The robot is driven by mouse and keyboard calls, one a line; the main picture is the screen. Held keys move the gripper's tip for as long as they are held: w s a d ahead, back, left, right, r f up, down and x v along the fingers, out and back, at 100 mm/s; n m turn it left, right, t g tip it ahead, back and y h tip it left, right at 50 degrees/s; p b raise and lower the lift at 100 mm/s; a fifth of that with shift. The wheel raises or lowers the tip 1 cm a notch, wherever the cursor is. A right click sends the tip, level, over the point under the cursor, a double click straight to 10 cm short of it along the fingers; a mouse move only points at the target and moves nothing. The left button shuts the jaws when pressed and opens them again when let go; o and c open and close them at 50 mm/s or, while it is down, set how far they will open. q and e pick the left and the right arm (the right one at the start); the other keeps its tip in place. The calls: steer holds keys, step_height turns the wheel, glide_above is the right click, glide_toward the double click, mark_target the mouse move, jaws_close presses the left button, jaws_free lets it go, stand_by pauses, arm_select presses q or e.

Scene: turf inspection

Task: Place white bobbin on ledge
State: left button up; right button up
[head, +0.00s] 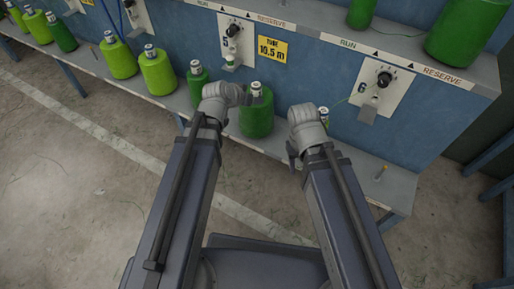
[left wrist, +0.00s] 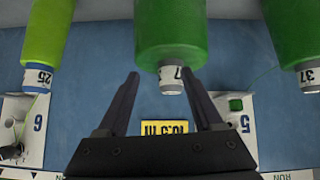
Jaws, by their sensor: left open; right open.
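I cannot make out a white bobbin in either view; the tubes that show are white tops on green yarn cones. The lower grey ledge (head: 350,178) runs along the blue panel. My left gripper (head: 248,94) is near the top of a green cone (head: 257,118) on this ledge. In the left wrist view its fingers (left wrist: 161,75) are apart, with the cone's white labelled tube (left wrist: 171,80) showing between them; whether they touch it I cannot tell. My right gripper (head: 291,152) is open, low in front of the ledge, largely hidden by its own wrist.
A white-topped cone (head: 324,114) is mostly hidden behind my right wrist. Several green cones stand to the left. Knob plates 5 (head: 237,40) and 6 (head: 384,84) are on the panel.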

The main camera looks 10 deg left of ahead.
arm_select(q)
steer(key=s+d+f+g+y, duration=0.2)
steer(key=s+d+f+g, duration=0.1)
steer(key=s, duration=0.7)
steer(key=s+d+f+g+y, duration=0.2)
steer(key=s+g, duration=0.3)
steer(key=s, duration=0.4)
steer(key=shift+s+d+f+m+g+y, duration=0.3)
steer(key=shift+s+d+f+g, duration=0.1)
steer(key=shift+d+f, duration=0.35)
